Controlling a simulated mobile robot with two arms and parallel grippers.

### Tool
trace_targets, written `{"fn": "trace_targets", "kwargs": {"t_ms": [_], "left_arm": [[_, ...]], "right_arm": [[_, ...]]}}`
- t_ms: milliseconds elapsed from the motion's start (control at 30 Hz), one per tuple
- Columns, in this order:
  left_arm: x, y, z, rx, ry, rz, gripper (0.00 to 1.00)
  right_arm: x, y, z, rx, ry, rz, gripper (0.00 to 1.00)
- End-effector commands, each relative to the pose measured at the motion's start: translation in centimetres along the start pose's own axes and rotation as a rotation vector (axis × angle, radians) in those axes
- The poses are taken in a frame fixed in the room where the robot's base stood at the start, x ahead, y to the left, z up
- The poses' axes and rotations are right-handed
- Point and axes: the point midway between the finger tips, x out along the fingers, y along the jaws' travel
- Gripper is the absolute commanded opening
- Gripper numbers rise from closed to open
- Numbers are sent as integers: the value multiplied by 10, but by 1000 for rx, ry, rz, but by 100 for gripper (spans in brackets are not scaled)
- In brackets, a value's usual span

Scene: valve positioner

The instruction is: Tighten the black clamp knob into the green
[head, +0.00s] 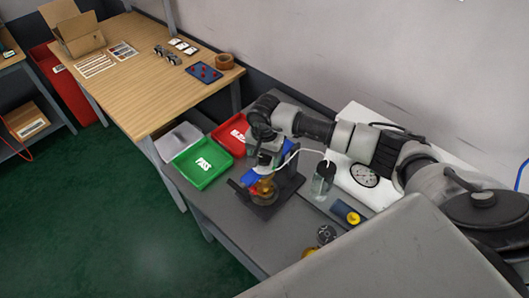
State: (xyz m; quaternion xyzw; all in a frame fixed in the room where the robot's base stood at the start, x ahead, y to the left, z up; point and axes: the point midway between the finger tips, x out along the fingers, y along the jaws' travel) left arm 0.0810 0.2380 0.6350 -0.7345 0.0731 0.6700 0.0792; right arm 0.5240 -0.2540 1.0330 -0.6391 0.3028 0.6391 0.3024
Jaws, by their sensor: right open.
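A dark fixture (290,184) stands on the grey bench, with a brass-coloured and red part (264,187) in it. A black handle-like piece (236,187) sticks out at the fixture's left side; it may be the clamp knob, but it is too small to tell. No green mark on the fixture can be made out. My right gripper (262,172) points down right over the fixture, close to the brass part. It is open; whether it touches anything cannot be told, as the wrist and fingers hide part of the fixture. My left gripper is not in view.
A green PASS tray (186,171) and a red tray (223,137) lie left of the fixture. A clear bottle with a black top (322,181), a white panel with a gauge (364,175) and a yellow-and-blue item (347,213) are to the right.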

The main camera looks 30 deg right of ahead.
Motion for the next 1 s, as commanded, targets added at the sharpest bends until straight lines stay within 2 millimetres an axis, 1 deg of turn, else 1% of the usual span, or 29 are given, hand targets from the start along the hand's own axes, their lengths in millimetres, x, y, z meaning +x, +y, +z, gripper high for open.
{"fn": "trace_targets", "kwargs": {"t_ms": [100, 267, 400, 433, 733, 867, 1000], "left_arm": [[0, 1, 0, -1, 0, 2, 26], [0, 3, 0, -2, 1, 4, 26], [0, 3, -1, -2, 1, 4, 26], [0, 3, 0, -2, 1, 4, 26], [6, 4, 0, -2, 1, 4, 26], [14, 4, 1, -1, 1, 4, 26], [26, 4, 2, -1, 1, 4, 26]], "right_arm": [[0, 0, 0, 0, 0, 0, 71], [0, 0, 0, 0, 0, 0, 46], [0, 0, 0, 0, 0, 0, 25], [0, 0, 0, 0, 0, 0, 21], [0, 0, 0, 38, 1, -1, 21], [2, 0, -1, 99, 2, -1, 21], [3, 1, -1, 200, 2, -2, 21]]}}
